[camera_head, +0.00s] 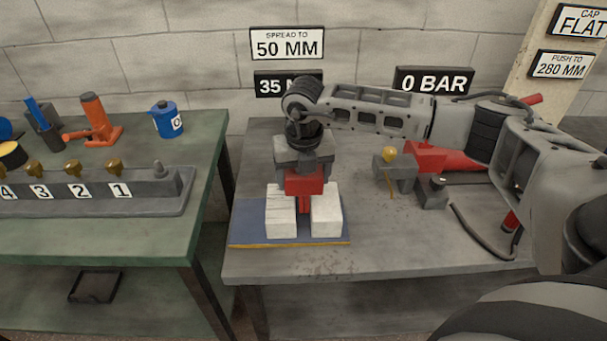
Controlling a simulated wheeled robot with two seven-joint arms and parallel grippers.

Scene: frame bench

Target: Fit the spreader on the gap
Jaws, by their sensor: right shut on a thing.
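My right gripper (304,163) points down over the right bench and is shut on the red spreader (304,182). The spreader's narrow lower part (304,204) reaches down between two white blocks, the left block (280,210) and the right block (326,215). Both blocks stand on a blue plate with a yellow front edge (245,240). I cannot tell how deep the spreader sits in the gap or whether it touches the blocks. My left gripper is not in view.
A red tool with a hose and a grey pump with a yellow knob (390,154) stand right on the bench (400,245). Signs (287,43) hang behind. The green bench (100,242) holds a numbered manifold (100,190), an orange jack (97,120) and a blue can (167,120).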

